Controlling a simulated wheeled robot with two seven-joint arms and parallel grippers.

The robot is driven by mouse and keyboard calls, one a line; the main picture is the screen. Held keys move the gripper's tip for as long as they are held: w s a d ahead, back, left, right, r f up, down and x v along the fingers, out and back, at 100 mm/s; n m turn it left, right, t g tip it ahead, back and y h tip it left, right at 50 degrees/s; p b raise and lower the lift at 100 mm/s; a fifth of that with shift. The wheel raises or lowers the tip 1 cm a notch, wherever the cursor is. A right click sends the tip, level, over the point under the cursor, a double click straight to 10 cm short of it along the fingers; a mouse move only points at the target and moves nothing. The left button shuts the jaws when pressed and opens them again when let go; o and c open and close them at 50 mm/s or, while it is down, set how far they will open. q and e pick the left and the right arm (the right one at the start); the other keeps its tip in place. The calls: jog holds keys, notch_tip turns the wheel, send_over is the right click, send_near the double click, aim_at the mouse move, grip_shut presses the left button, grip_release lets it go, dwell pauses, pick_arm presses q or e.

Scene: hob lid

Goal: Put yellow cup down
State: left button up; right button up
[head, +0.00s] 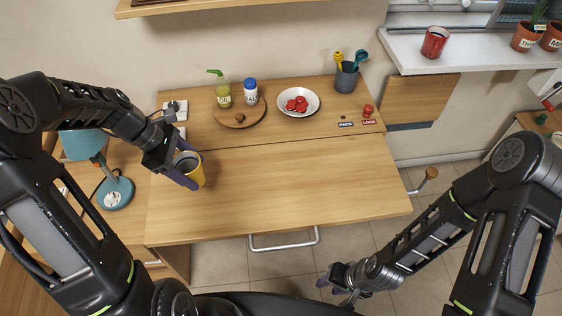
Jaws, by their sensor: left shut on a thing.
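The yellow cup (198,175) is at the left end of the wooden hob lid (290,185) in the head view. Its grey inside shows from above, and it looks about upright. My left gripper (187,167) is shut on the cup, with one purple finger on each side. I cannot tell whether the cup's base touches the wood. My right gripper (335,291) is low at the front, beyond the lid's front edge; its fingers look apart and hold nothing.
Behind are a green-capped bottle (223,93), a blue-capped jar (250,92), a round board (257,116), a plate with red pieces (312,110) and a utensil pot (346,79). A teal lamp (116,193) stands left. The lid's middle and right are clear.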

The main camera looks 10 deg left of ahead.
pick_arm(q)
jog(key=shift+w, duration=0.1)
jog(key=shift+r, duration=0.1)
dwell(0.3)
send_over(204, 199)
jog(key=shift+f+p, duration=0.3)
jog(key=shift+f, duration=2.85)
notch_tip(204, 199, down, 3)
jog(key=shift+f, duration=0.35)
